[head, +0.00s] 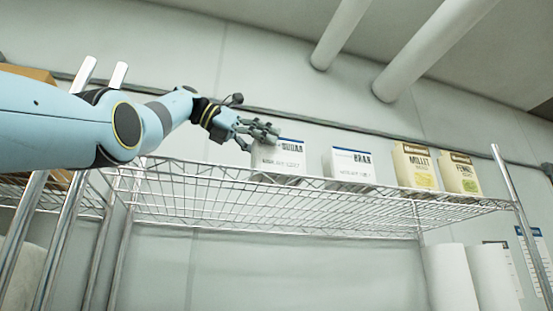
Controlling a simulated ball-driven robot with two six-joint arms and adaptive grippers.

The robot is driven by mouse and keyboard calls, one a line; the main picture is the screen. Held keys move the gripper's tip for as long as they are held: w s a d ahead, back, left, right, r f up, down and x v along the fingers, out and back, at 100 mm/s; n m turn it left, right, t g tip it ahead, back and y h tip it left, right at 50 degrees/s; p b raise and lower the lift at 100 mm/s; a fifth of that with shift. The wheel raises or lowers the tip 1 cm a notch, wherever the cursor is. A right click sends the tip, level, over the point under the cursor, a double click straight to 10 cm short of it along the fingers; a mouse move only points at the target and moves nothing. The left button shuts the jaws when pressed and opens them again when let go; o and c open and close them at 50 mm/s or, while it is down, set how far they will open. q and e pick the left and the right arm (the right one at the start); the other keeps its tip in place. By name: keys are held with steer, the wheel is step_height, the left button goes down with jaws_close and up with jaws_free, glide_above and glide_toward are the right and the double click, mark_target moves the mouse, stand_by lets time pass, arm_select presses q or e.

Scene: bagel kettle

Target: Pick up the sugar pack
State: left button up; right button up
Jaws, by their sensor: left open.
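The sugar pack (283,161) is a white box with a blue top edge and dark "SUGAR" lettering. It stands upright on the top wire shelf (260,205), left of the other packs. My left gripper (262,133) is at the upper left part of the sugar pack, with its fingers in front of the pack's top corner. The gripper is open and holds nothing. Whether a finger touches the pack I cannot tell. My right gripper is not in view.
A white bran pack (352,167) stands to the right, then a millet pack (414,166) and another yellow-labelled pack (459,175). Metal posts rise at the shelf's ends. White rolls (468,280) stand below at right. The shelf's front part is bare.

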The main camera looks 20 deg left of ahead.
mark_target(288, 155)
arm_select(q)
steer(key=x, duration=0.3)
steer(key=shift+r, duration=0.1)
steer(key=shift+s+a, duration=0.15)
steer(key=shift+a, duration=0.05)
steer(key=c, duration=0.4)
steer(key=shift+d+r, duration=0.1)
steer(key=c, duration=1.3)
